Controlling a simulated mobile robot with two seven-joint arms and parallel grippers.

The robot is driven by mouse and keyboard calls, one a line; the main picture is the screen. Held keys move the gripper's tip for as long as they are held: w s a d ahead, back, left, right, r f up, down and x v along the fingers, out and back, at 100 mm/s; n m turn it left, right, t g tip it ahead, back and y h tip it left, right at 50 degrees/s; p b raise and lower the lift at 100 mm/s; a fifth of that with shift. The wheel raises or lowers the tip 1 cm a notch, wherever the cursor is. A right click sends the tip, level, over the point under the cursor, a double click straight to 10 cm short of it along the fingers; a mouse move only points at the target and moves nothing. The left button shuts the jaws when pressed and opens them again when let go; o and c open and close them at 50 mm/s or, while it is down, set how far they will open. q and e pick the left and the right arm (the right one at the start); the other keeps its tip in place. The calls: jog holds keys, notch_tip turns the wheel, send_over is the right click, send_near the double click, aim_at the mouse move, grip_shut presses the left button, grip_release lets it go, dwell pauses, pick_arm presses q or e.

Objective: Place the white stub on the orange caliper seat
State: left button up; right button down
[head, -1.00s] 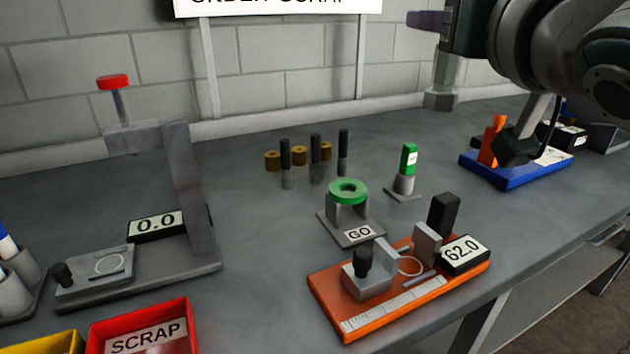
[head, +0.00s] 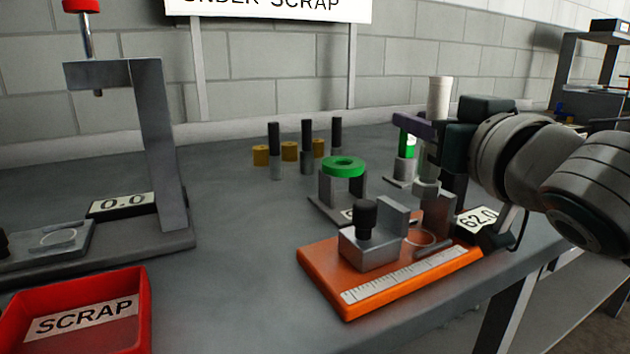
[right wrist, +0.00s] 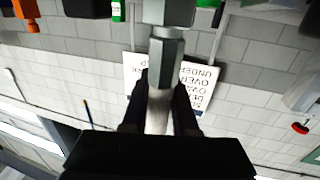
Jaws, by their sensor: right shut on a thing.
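The white stub is a pale cylinder (head: 438,97) with a grey hexagonal lower end (head: 427,188). My right gripper (head: 420,128) is shut around its middle and holds it upright. In the right wrist view the stub (right wrist: 158,117) stands between the fingers with its grey end beyond them. The orange caliper (head: 375,296) lies on the bench with a ringed seat (head: 420,239) near its jaws. The stub's lower end shows above this ring in the head view, apparently clear of it; the exact gap is hard to judge. My left gripper is not in view.
A green ring gauge (head: 343,166) stands behind the caliper. A green-topped plug (head: 405,165) is close behind my right gripper. A red scrap bin (head: 75,308) is at front left.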

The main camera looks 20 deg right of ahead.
notch_tip(320, 180, down, 6)
jog(key=shift+r+b, duration=0.1)
jog(key=shift+b, duration=1)
jog(key=shift+r, duration=0.1)
jog(key=shift+f, duration=0.2)
jog(key=c, duration=0.7)
grip_release()
jog(key=shift+r, duration=0.1)
